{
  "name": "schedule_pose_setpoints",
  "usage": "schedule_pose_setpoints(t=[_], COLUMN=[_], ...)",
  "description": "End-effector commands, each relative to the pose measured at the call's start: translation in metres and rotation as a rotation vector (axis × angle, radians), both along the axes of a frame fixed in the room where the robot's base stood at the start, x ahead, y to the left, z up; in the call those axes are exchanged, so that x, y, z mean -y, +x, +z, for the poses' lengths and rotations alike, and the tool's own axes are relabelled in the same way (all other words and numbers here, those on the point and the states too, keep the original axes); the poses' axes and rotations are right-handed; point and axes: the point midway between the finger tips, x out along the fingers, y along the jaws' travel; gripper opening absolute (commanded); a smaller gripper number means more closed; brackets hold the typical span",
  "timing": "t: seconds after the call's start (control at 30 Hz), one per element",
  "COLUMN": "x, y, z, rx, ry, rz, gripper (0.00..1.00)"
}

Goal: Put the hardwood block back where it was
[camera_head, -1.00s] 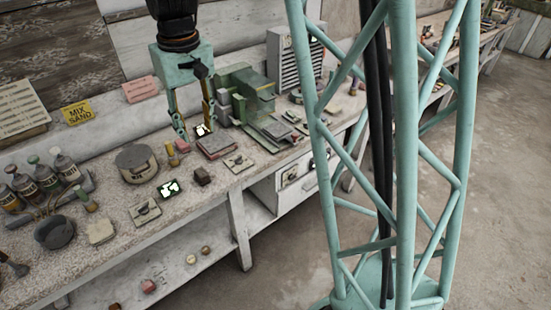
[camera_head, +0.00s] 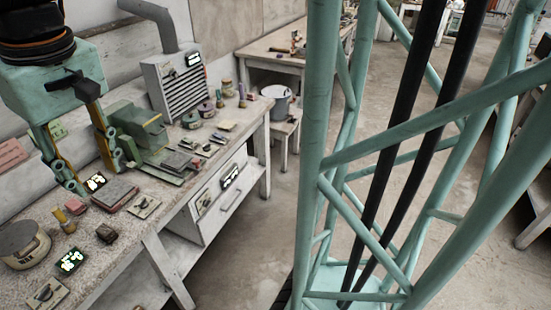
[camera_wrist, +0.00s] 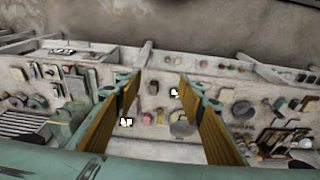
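A small dark brown block (camera_head: 107,233), which looks like the hardwood block, sits on the workbench (camera_head: 100,285) between a lit card (camera_head: 71,260) and a flat tile (camera_head: 144,206). It shows small in the wrist view (camera_wrist: 153,88), in the gap between my fingers. My gripper (camera_head: 95,176) hangs over the back of the bench, behind the block and apart from it. Its two fingers are spread with nothing between them, as the wrist view (camera_wrist: 160,82) also shows. No mark of the block's former place can be made out.
A green machine (camera_head: 140,135) stands right of my gripper, with a grey slatted cabinet (camera_head: 176,83) behind. A round tin (camera_head: 22,245), a pink block (camera_head: 75,207) and a reddish slab (camera_head: 110,192) crowd the bench.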

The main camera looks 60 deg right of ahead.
Motion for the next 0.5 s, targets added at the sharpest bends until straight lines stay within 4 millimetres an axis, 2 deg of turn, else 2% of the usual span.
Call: schedule_pose_setpoints(t=[0.03,0.5], x=[0.004,0.005], y=[-0.011,-0.09], z=[0.014,0.039], rx=[0.026,0.075], ry=[0.0,0.002], rz=[-0.01,-0.022], gripper=[0.36,0.36])
